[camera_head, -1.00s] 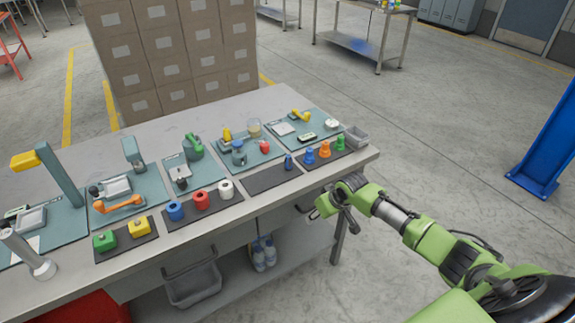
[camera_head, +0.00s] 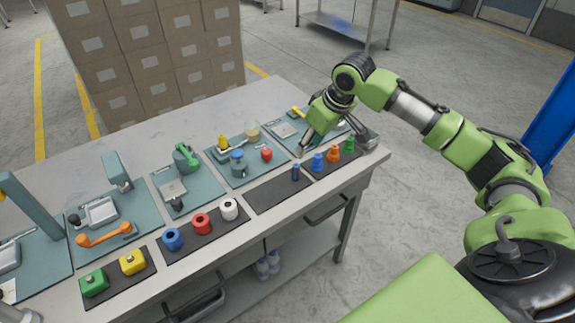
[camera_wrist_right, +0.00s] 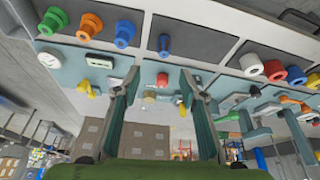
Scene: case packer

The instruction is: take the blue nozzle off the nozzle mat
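The blue nozzle (camera_head: 318,162) stands upright on the dark nozzle mat (camera_head: 326,174) near the table's front right edge. It is beside an orange nozzle (camera_head: 333,154) and a green nozzle (camera_head: 349,145). In the right wrist view the blue nozzle (camera_wrist_right: 124,32) shows upside down near the top. My right gripper (camera_head: 312,138) is above the table's right end, just behind the nozzle row, fingers pointing down. In the wrist view my right gripper (camera_wrist_right: 160,80) has its fingers apart with nothing between them. My left gripper is not in view.
A small dark blue piece (camera_head: 295,172) stands on the neighbouring dark mat (camera_head: 272,194). Blue, red and white spools (camera_head: 229,208) stand farther left. Teal mats with devices lie behind. A grey bin (camera_head: 368,140) is at the right corner, close to the green nozzle.

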